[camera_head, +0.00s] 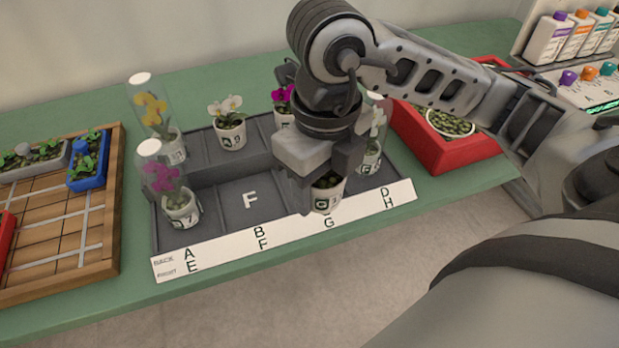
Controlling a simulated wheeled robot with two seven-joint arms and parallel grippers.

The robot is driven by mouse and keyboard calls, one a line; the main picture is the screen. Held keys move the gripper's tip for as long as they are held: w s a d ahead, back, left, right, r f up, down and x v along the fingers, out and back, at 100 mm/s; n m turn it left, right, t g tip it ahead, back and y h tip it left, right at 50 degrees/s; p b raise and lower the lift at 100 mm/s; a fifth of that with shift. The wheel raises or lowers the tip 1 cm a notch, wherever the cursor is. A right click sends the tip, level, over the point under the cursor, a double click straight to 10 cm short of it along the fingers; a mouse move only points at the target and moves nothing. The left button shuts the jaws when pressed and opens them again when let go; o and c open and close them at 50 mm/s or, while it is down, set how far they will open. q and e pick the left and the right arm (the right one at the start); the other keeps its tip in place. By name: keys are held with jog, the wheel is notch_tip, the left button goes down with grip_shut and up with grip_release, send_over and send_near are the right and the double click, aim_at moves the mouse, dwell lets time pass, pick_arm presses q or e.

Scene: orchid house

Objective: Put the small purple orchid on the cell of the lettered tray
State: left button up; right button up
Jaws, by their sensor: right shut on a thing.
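The lettered tray (222,238) is dark grey, with a white strip of letters along its front. My right gripper (325,170) points down and is shut on a small white pot (328,194) at the front cell G; its plant is mostly hidden by the gripper. I cannot tell whether the pot touches the cell floor. A pink-purple orchid (163,178) under a clear cover stands at front left, in cell E. A magenta orchid (284,94) stands in the back row, partly behind my arm. My left gripper is not in view.
A yellow orchid (152,105) under a clear cover and a white orchid (226,107) stand in the back row. Another white orchid (376,123) stands close right of my gripper. A red crate (450,154) is at right, a wooden tray (60,255) at left.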

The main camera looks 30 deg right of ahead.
jog(key=w+d+f, duration=0.2)
jog(key=w+f, duration=0.1)
jog(key=w, duration=0.1)
jog(key=w+d+f, duration=0.2)
jog(key=w+f, duration=0.1)
jog(key=w+d+f, duration=0.2)
jog(key=w+f, duration=0.1)
jog(key=w, duration=0.1)
jog(key=shift+w, duration=0.3)
jog(key=shift+w+d+f, duration=0.1)
jog(key=shift+w+f, duration=0.15)
jog(key=shift+f, duration=0.1)
jog(key=shift+w+f+p, duration=0.1)
jog(key=shift+f+p, duration=0.25)
jog(key=shift+f, duration=1.3)
jog(key=shift+d+f, duration=0.1)
jog(key=shift+f, duration=0.05)
jog(key=o, duration=1)
jog(key=shift+o, duration=0.2)
